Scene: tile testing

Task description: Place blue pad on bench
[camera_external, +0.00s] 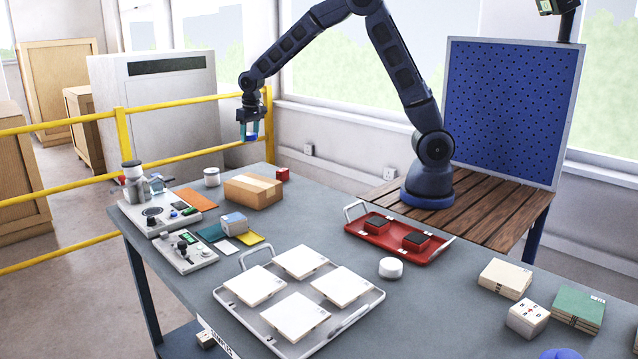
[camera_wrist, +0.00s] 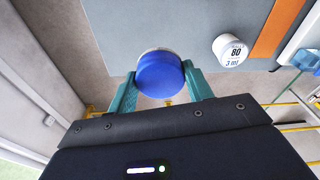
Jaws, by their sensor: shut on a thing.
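My gripper (camera_external: 249,131) is raised near the far left edge of the grey bench (camera_external: 330,205), level with the yellow railing behind it. In the wrist view its two teal fingers (camera_wrist: 160,84) are shut on a round blue pad (camera_wrist: 160,76) with a pale rim. The pad is held clear of the bench surface, which lies beyond it. In the external view the held pad is small and its details cannot be made out. Another blue round thing (camera_external: 560,354) is cut off at the bottom right edge.

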